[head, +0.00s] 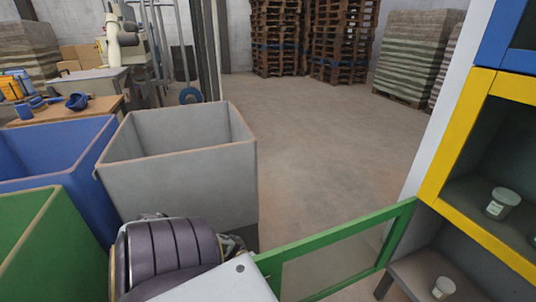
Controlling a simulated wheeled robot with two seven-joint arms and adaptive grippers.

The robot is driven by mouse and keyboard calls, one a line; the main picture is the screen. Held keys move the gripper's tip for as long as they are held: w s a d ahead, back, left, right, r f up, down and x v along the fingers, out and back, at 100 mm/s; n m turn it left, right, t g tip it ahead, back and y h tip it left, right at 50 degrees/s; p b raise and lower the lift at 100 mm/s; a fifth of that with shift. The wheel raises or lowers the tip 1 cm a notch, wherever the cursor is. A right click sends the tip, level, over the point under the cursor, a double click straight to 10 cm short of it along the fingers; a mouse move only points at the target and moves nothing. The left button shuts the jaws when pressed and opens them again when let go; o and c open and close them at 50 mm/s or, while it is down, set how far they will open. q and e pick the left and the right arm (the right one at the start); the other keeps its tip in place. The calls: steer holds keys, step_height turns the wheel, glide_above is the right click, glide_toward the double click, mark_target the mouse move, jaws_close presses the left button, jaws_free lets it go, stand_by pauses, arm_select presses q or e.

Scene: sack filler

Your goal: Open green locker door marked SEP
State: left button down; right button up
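The green locker door (343,231) is an open frame that stands swung out from the locker at the right. It reaches across the lower middle of the head view, and the floor shows through it. Its hinge side is near the compartment under the yellow one. Its near end passes behind a white arm part of mine at the bottom, so contact there cannot be told. No SEP marking is readable. The green door's compartment (420,272) is open, with a small pale jar (443,287) inside. Neither gripper's fingers show.
A yellow-framed compartment (455,130) above holds another jar (502,203); a blue one (492,45) is higher. Grey (180,185), blue (60,150) and green (45,245) bins stand at the left. The floor (320,140) beyond the door is clear up to the pallets (313,40).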

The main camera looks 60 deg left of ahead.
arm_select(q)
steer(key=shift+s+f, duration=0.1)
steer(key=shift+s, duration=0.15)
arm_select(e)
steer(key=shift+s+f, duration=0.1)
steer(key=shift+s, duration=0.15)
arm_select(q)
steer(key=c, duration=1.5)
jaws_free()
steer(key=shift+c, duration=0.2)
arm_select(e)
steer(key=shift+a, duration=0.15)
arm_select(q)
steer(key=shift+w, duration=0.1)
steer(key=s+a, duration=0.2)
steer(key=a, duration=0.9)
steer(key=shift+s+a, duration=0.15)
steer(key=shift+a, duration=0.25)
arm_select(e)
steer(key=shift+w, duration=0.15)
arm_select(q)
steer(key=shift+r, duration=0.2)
